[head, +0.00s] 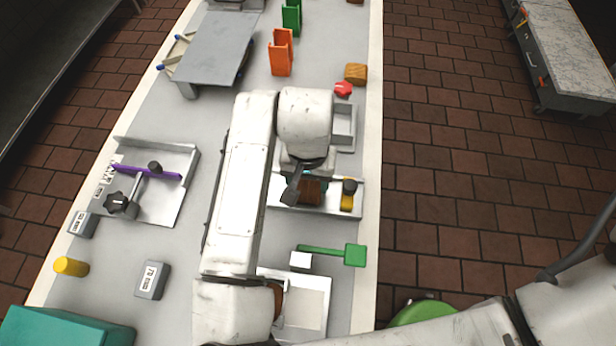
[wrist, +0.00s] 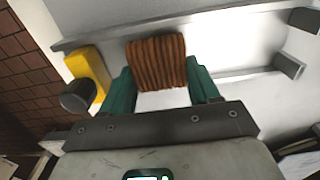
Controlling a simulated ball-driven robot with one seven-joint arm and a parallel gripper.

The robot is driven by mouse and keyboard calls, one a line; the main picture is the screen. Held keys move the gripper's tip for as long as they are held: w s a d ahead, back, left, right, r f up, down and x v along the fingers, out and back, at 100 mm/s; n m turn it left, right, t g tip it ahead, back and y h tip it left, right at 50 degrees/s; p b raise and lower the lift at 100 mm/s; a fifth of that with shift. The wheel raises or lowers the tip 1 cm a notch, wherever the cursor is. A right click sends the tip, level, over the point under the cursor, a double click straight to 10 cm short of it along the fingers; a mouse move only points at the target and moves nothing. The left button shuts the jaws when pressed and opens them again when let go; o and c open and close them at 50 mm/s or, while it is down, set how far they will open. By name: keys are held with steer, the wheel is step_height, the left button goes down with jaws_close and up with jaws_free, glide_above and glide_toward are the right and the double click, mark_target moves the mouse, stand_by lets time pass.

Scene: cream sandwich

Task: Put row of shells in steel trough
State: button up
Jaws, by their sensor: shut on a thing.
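The row of shells (wrist: 157,62) is a brown, ridged block. In the wrist view it sits between the teal fingers of my gripper (wrist: 163,84), which is shut on it. In the head view the row of shells (head: 312,191) shows just beyond my wrist, over or in a shallow pale steel trough (head: 330,208). The trough also shows in the wrist view (wrist: 240,73), with a rail close to the block. I cannot tell whether the block touches the trough floor. My gripper (head: 308,179) is mostly hidden by my arm in the head view.
A yellow piece with a black knob (head: 347,202) stands at the trough's right end, close beside my gripper. A green paddle (head: 345,254) and a white tray (head: 315,290) lie nearer. A tray with a purple bar (head: 165,174) is left. A red piece (head: 343,89) lies beyond.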

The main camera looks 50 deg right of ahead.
mark_target(308, 184)
steer(key=shift+f, duration=0.15)
steer(key=o, duration=1)
steer(key=shift+o, duration=0.2)
step_height(308, 184, up, 12)
steer(key=shift+r, duration=0.2)
